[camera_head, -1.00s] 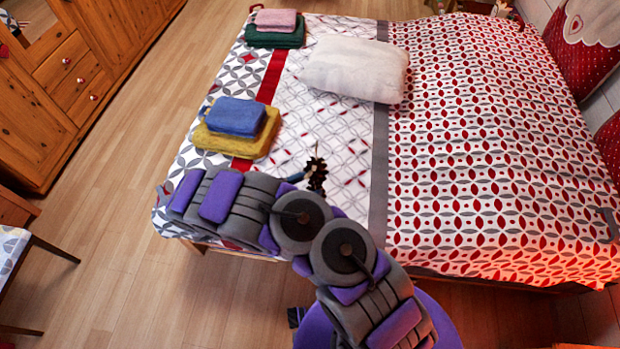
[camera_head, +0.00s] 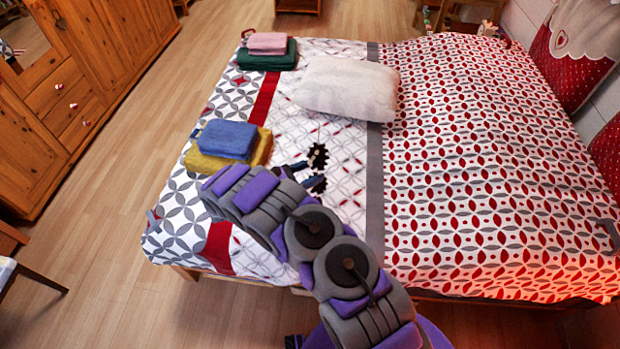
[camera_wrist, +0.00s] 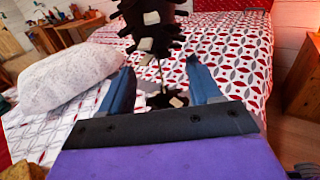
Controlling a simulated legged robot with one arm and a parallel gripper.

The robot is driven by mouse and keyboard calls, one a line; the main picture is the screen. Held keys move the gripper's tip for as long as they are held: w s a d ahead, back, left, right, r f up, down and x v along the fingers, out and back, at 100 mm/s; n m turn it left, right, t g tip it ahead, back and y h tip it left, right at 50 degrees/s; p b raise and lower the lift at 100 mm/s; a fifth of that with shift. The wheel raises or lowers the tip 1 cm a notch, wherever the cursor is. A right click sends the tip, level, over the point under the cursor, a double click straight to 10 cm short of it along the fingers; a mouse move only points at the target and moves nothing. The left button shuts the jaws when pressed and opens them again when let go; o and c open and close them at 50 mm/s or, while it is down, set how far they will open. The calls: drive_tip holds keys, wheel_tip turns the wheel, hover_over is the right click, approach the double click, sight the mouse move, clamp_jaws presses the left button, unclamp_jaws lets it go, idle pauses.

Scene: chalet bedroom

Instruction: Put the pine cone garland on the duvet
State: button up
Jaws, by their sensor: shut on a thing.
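The dark pine cone garland (camera_head: 318,157) shows just beyond the end of my arm, over the white patterned part of the duvet (camera_head: 445,190). In the wrist view the garland (camera_wrist: 152,25) stands up large between and beyond the blue fingers, with a smaller dark cone low between them. My gripper (camera_head: 309,173) is shut on the garland. The fingers of my gripper (camera_wrist: 162,85) also show in the wrist view. The exact grip point is partly hidden, and I cannot tell whether the garland touches the duvet.
A white pillow (camera_head: 347,88) lies beyond the garland. A blue folded towel (camera_head: 227,139) rests on a yellow one (camera_head: 205,162) to the left. A pink towel (camera_head: 268,43) rests on a green one (camera_head: 266,60) at the far left corner. The red-patterned right side is largely clear.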

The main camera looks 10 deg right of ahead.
drive_tip(key=shift+w+d, duration=0.15)
drive_tip(key=shift+w, duration=0.15)
drive_tip(key=shift+f+b, duration=0.6)
drive_tip(key=shift+f, duration=1.3)
drive_tip(key=o, duration=1.1)
drive_tip(key=p+v, duration=0.2)
drive_tip(key=v, duration=1)
